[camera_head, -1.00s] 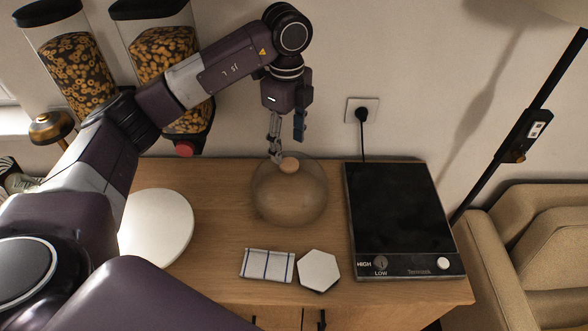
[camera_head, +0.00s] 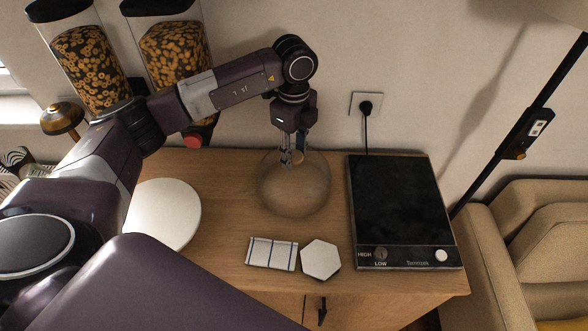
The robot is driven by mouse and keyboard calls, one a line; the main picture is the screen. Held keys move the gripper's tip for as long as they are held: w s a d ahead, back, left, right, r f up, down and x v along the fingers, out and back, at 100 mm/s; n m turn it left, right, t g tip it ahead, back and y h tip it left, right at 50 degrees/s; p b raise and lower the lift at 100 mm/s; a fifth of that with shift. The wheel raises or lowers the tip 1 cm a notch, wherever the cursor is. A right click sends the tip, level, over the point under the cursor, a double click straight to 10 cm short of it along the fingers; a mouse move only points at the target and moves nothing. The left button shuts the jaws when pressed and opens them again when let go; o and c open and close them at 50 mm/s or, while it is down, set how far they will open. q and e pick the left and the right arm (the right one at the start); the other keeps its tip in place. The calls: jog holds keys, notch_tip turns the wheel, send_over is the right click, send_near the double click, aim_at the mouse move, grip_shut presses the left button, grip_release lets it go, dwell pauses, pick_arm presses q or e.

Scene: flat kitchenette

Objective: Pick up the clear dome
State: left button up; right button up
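The clear dome (camera_head: 294,192) stands on the wooden cabinet top, with a round wooden knob on its top. My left gripper (camera_head: 293,160) points down right at the knob, with its fingers on either side of it. The fingers partly hide the knob, and I cannot tell whether they touch it. The dome rests on the wood. My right gripper is not in view.
A black hot plate (camera_head: 401,209) lies right of the dome. A folded striped cloth (camera_head: 271,253) and a white hexagonal tile (camera_head: 320,259) lie in front. A round white plate (camera_head: 163,214) is at left. Cereal dispensers (camera_head: 172,55) hang behind my arm.

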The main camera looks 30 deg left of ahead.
pick_arm(q)
grip_shut()
jog(key=shift+r, duration=0.1)
